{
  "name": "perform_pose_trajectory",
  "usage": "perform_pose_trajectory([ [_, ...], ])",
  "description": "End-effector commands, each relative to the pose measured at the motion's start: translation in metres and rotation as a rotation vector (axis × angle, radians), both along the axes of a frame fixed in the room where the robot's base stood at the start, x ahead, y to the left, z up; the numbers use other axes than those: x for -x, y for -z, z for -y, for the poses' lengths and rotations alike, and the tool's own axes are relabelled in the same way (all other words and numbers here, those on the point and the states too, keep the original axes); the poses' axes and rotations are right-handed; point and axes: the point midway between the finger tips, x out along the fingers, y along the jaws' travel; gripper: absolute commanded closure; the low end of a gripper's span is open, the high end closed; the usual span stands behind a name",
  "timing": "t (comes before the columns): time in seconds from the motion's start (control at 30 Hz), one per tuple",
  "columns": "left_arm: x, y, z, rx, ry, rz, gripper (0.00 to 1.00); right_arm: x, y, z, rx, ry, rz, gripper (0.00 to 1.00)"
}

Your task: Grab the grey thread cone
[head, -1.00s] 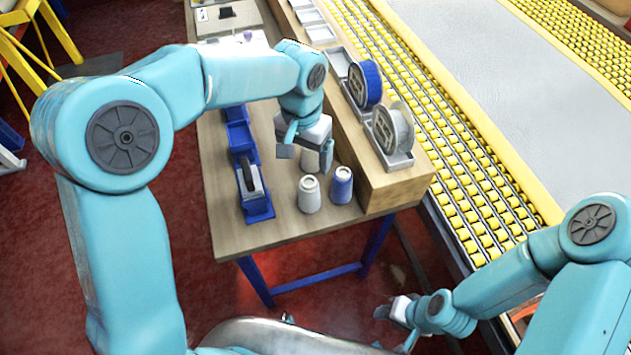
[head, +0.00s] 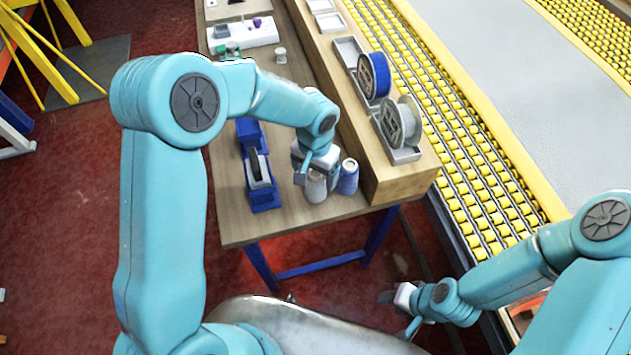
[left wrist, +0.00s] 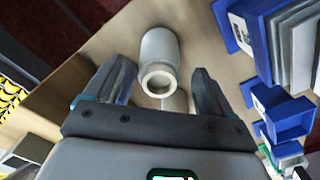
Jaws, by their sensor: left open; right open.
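The grey thread cone (head: 315,188) stands upright at the table's near end, partly covered by my left gripper (head: 318,172). In the left wrist view the cone (left wrist: 160,50) shows pale, its top hole facing the camera, between and just beyond the open fingers of my left gripper (left wrist: 161,72). The fingers appear clear of it. A blue thread cone (head: 348,177) stands close to its right in the head view. Another pale cone (left wrist: 175,100) is partly hidden nearer the palm in the wrist view. My right gripper (head: 397,312) is open and empty, low and away from the table.
A blue holder (head: 262,190) stands left of the cones and also shows in the wrist view (left wrist: 290,118). A wooden ledge (head: 400,180) with a grey-white reel (head: 400,122) and a blue reel (head: 374,75) rises at right. Yellow rollers (head: 490,185) lie beyond.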

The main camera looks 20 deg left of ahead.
Motion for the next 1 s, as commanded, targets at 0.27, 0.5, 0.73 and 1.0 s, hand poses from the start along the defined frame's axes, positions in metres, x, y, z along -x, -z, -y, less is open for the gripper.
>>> perform_pose_trajectory([
  [0.27, -0.002, 0.030, 0.001, 0.000, 0.000, -0.001, 0.16, 0.000, -0.009, 0.000, 0.000, 0.000, 0.000, 0.57],
  [0.5, -0.002, 0.030, 0.001, 0.000, 0.000, 0.000, 0.32, 0.000, -0.008, 0.000, 0.000, 0.000, 0.000, 0.57],
  [0.73, -0.002, 0.030, 0.001, 0.000, 0.000, 0.001, 0.84, 0.000, -0.008, 0.000, 0.000, 0.000, 0.000, 0.57],
  [1.0, -0.003, 0.026, 0.001, 0.000, 0.000, 0.003, 0.84, 0.000, -0.008, 0.000, 0.000, 0.000, 0.000, 0.57],
])
